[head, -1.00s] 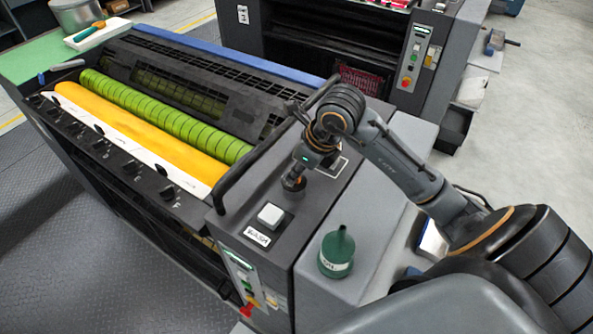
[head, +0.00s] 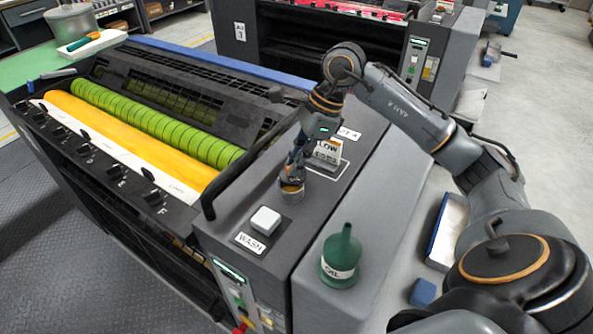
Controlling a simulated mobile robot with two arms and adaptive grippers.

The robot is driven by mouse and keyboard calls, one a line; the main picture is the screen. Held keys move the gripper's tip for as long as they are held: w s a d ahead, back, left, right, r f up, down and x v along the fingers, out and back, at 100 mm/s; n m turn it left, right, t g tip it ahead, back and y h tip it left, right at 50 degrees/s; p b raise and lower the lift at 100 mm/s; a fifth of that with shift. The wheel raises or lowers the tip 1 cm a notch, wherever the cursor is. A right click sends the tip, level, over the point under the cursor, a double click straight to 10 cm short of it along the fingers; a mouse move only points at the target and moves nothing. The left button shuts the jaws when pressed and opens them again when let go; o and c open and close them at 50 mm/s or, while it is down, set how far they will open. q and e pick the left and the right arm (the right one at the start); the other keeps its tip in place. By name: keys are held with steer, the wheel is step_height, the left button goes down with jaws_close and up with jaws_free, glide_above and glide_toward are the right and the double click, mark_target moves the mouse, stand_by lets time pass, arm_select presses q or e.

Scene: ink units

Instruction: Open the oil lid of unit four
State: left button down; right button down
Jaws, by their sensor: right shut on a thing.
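My right gripper (head: 291,183) points down at the dark top of the press unit (head: 262,208), with its fingers shut on a small round oil lid (head: 291,193). The lid sits on the unit top behind the white WASH button (head: 266,220). The fingers hide much of the lid, and I cannot tell whether it is lifted or turned. A label partly hidden by my arm (head: 349,133) ends in a 4. A sign reading LOW (head: 328,150) stands just behind the gripper. My left gripper is not in view.
A green oil can (head: 341,258) with a spout stands on the grey side ledge, right of the unit. A black handrail (head: 230,180) runs left of the lid. Green and yellow rollers (head: 150,120) lie further left. Another press (head: 330,35) stands behind.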

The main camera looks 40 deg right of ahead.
mark_target(283, 169)
steer(key=n, duration=0.1)
steer(key=w+n+g+b, duration=0.1)
steer(key=n, duration=0.1)
steer(key=shift+d, duration=0.1)
steer(key=n, duration=0.1)
steer(key=w+n+g+b, duration=0.1)
steer(key=n, duration=0.1)
steer(key=shift+w, duration=0.1)
steer(key=n, duration=0.1)
steer(key=n+g, duration=0.1)
steer(key=shift+w+n, duration=0.3)
steer(key=shift+n, duration=0.1)
steer(key=shift+w+a+n+g, duration=0.15)
steer(key=shift+n+g, duration=0.15)
steer(key=shift+n, duration=0.2)
steer(key=shift+w+a+n+g, duration=0.15)
steer(key=shift+n+g, duration=0.15)
steer(key=shift+n, duration=0.2)
steer(key=shift+h, duration=0.3)
steer(key=c, duration=1.4)
jaws_free()
steer(key=shift+r, duration=0.1)
